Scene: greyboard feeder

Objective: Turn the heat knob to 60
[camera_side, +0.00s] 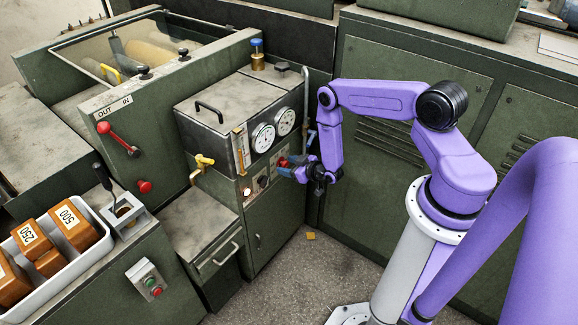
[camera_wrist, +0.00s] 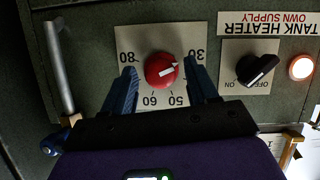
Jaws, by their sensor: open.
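The red heat knob (camera_wrist: 160,71) sits on a pale dial plate (camera_wrist: 124,38) in the wrist view, which is upside down. Its white pointer bar aims right and slightly up, towards the 30 mark. The 60 mark (camera_wrist: 150,101) is below the knob, left of the 50. My gripper (camera_wrist: 163,68) is open, with one blue finger on each side of the knob and a visible gap to it on both sides. In the side view my gripper (camera_side: 291,167) is at the cabinet's front panel, by the red knob (camera_side: 283,161). The fingers cover parts of the dial's scale.
Right of the dial in the wrist view are a black off/on switch (camera_wrist: 257,70) and a lit lamp (camera_wrist: 301,67). A metal handle (camera_wrist: 58,65) stands at left. In the side view, two gauges (camera_side: 263,137) sit above the panel, and a drawer (camera_side: 218,255) juts out below left.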

